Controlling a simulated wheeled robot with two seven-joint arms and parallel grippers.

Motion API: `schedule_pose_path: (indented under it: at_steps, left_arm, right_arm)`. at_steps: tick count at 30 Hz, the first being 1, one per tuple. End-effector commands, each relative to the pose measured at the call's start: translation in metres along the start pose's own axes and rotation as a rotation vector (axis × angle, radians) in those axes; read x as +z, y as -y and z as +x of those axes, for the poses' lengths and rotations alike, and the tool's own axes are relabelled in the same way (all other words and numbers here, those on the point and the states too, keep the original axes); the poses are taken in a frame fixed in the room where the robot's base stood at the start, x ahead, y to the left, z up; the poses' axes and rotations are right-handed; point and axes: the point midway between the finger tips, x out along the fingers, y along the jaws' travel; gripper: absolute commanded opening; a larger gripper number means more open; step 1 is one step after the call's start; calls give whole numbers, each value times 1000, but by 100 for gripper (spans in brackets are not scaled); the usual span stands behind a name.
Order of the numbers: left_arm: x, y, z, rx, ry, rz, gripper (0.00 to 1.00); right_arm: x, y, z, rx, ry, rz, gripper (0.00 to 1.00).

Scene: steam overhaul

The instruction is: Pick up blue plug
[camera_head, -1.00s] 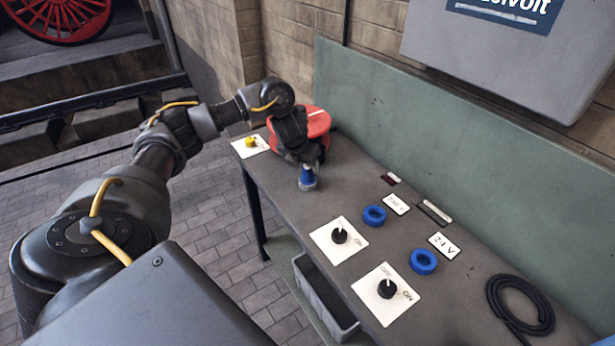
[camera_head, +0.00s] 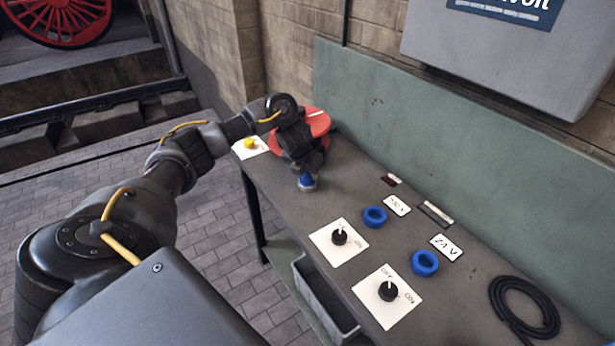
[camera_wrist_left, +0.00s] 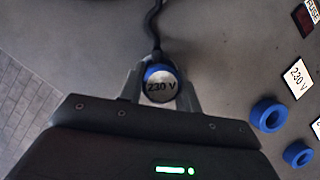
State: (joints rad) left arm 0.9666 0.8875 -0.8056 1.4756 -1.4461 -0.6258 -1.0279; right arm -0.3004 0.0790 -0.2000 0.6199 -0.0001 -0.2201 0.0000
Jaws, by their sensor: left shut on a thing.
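The blue plug (camera_head: 306,181) stands on the workbench near its left end, in front of the red reel. My left gripper (camera_head: 307,172) reaches down over it. In the left wrist view the plug (camera_wrist_left: 160,84) shows a pale round face marked "230 V" inside a blue rim, with a dark cable running from it. The fingers of my left gripper (camera_wrist_left: 161,95) are on both sides of the plug and shut on it. I cannot tell whether the plug touches the bench. My right gripper is not in view.
On the bench (camera_head: 270,185) are two blue ring sockets (camera_head: 375,216) (camera_head: 425,262), two dials on white plates (camera_head: 339,237) (camera_head: 388,290), a coiled black hose (camera_head: 525,308) and a red reel (camera_head: 315,122). A yellow button (camera_head: 249,143) sits at the left end. A green panel (camera_head: 450,150) stands behind.

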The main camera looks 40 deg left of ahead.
Motion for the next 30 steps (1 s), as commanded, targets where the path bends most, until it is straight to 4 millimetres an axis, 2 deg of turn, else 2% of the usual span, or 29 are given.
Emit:
schedule_pose_path:
  at_steps: [8, 14, 17, 23, 26, 30]
  left_arm:
    - [2, 0, -2, 0, 2, 0, 7]
    - [8, 0, -17, 0, 6, 0, 7]
    - [14, -1, -30, 1, 7, 1, 7]
    - [2, -11, -85, 2, 9, 4, 7]
    - [-8, -16, -113, 1, 6, 4, 7]
    - [-36, -24, -135, 1, 3, 3, 7]
  right_arm:
    - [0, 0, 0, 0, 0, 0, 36]
    - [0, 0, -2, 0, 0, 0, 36]
    - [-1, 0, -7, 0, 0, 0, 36]
    - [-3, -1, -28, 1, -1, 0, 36]
    - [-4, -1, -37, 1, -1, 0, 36]
    - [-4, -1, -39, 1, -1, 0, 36]
